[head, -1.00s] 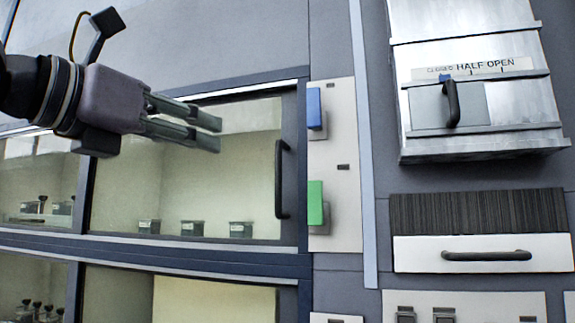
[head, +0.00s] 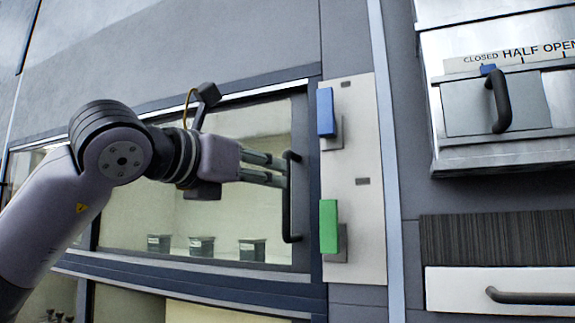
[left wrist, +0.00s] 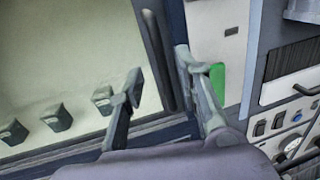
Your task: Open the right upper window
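The right upper window (head: 258,122) is a framed glass pane in the cabinet front and looks shut. Its dark vertical bar handle (head: 289,210) is at the pane's right edge. My left gripper (head: 284,171) is in front of the pane, with its fingertips at the upper half of the handle. In the left wrist view, the fingers (left wrist: 158,68) are spread apart, and the dark handle (left wrist: 163,62) shows between their tips. I cannot tell whether either finger touches it. My right gripper is not in view.
Right of the window is a pale panel with a blue block (head: 326,112) and a green block (head: 329,226). Further right are a metal hatch with a handle (head: 499,100) and a drawer handle (head: 530,297). Small dark containers (head: 201,246) stand behind the glass.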

